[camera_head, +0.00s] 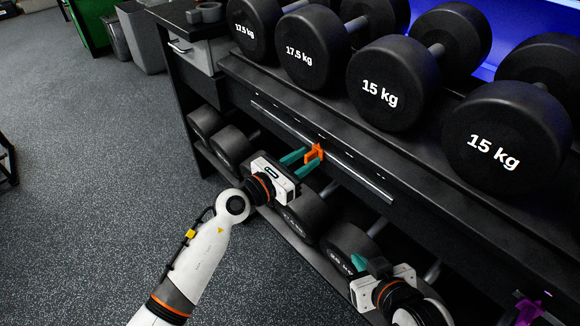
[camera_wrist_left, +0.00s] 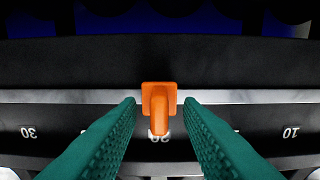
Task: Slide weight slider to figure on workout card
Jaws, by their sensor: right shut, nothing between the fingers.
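The orange slider (camera_head: 314,153) sits on the metal rail (camera_head: 350,172) along the front of the dumbbell rack. My left gripper (camera_head: 305,160) is open, with its teal fingers on either side of the slider. In the left wrist view the slider knob (camera_wrist_left: 160,112) stands between the fingertips (camera_wrist_left: 160,102), with a gap on each side. It covers most of a middle figure on the scale; a 30 (camera_wrist_left: 29,132) shows to the left and a 10 (camera_wrist_left: 290,132) to the right. My right gripper (camera_head: 360,262) is shut and empty, low by the lower shelf. No workout card is in view.
Large dumbbells marked 17.5 kg (camera_head: 300,56) and 15 kg (camera_head: 380,92) lie on the upper shelf, just above the rail. More dumbbells (camera_head: 232,146) fill the lower shelf. A purple object (camera_head: 528,312) shows at the bottom right. The floor (camera_head: 90,170) at left is clear.

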